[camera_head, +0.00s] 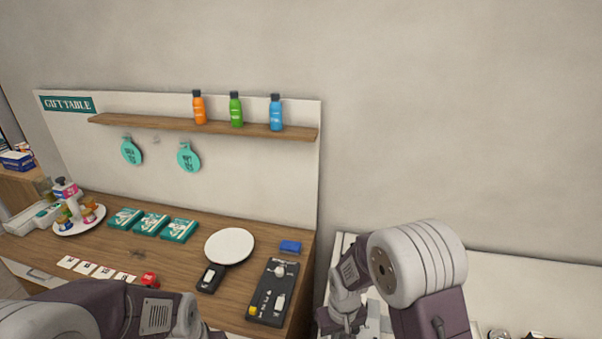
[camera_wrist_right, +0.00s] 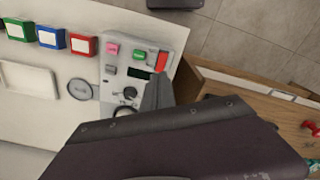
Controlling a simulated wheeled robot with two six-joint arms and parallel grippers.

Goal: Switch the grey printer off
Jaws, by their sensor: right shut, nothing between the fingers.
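In the right wrist view a light grey unit, seemingly the grey printer (camera_wrist_right: 113,72), lies on the white counter by its edge. In the head view my right gripper (camera_head: 345,322) hangs over the counter's left end and hides the printer. My left gripper is out of view.
Green, blue and red blocks (camera_wrist_right: 51,37) and a pale tray (camera_wrist_right: 30,78) lie left of the printer in the wrist view.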

